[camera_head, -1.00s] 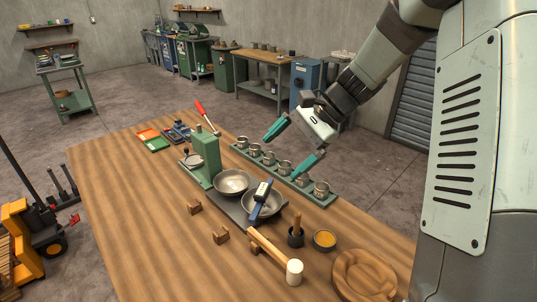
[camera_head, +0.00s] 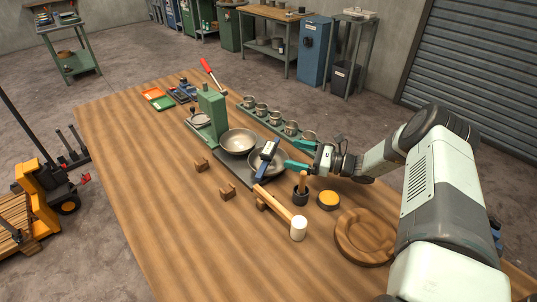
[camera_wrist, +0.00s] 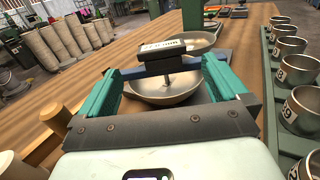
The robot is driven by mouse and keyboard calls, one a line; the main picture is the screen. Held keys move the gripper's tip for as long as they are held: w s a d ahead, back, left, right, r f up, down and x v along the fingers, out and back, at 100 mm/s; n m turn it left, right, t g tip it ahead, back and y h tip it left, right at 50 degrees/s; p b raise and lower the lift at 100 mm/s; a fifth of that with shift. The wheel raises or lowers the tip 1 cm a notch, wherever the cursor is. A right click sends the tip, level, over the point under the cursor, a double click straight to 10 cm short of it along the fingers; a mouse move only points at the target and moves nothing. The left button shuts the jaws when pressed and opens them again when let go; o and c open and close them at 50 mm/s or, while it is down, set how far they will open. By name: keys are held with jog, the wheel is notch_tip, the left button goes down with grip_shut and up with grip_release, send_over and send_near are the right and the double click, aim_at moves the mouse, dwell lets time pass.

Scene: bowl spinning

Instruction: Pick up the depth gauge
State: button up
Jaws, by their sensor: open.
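The depth gauge (camera_head: 267,154), a dark blue bar with a black and white head, lies tilted across the front bowl (camera_head: 258,169). In the wrist view the depth gauge (camera_wrist: 176,48) spans between my fingers near their tips, with a thin rod down toward the bowl (camera_wrist: 165,92). My gripper (camera_head: 289,153) is open, its teal fingers pointing left at the gauge from the right. In the wrist view my gripper (camera_wrist: 163,68) has one finger on each side of the gauge's middle. I cannot tell whether either finger touches it.
A second bowl (camera_head: 238,141) and a green press (camera_head: 211,112) stand behind. A row of labelled metal cups (camera_head: 270,115) sits to the right. A mallet (camera_head: 298,228), a dark pot with a handle (camera_head: 300,196), a yellow tin (camera_head: 328,200) and a wooden ring (camera_head: 364,238) lie nearby.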

aim_at(274, 149)
jog(key=x, duration=0.9)
jog(key=shift+w+a, duration=0.2)
jog(key=shift+a, duration=0.15)
